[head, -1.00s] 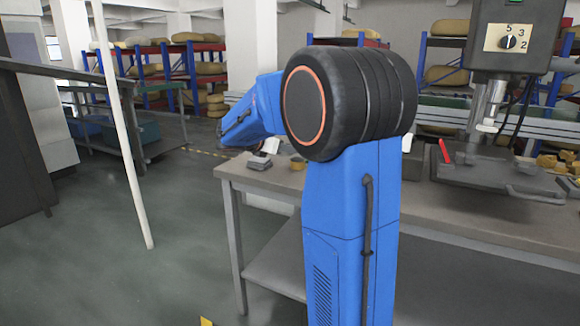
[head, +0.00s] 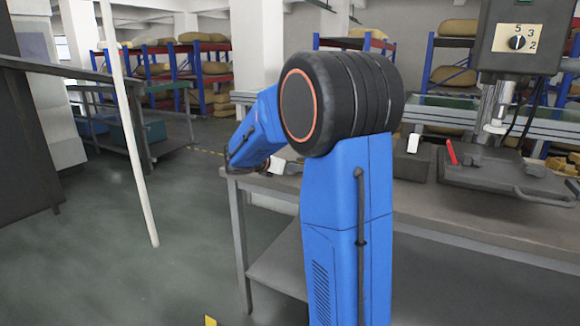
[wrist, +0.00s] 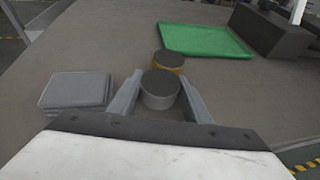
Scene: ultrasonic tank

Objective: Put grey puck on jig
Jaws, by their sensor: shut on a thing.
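The grey puck (wrist: 160,95), a short cylinder with a dark top, is between the fingers of my gripper (wrist: 163,103) in the wrist view. My gripper is shut on it. Just beyond it is a yellow-brown puck (wrist: 171,69) with a dark top, partly hidden by the grey one. Whether the two touch, and whether the grey puck is off the table, I cannot tell. I cannot identify the jig for certain. In the head view my arm hides the puck and the fingers.
A grey block (wrist: 76,91) lies left of my gripper. A green tray (wrist: 235,51) lies beyond the pucks, with a dark box (wrist: 268,36) to its right.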

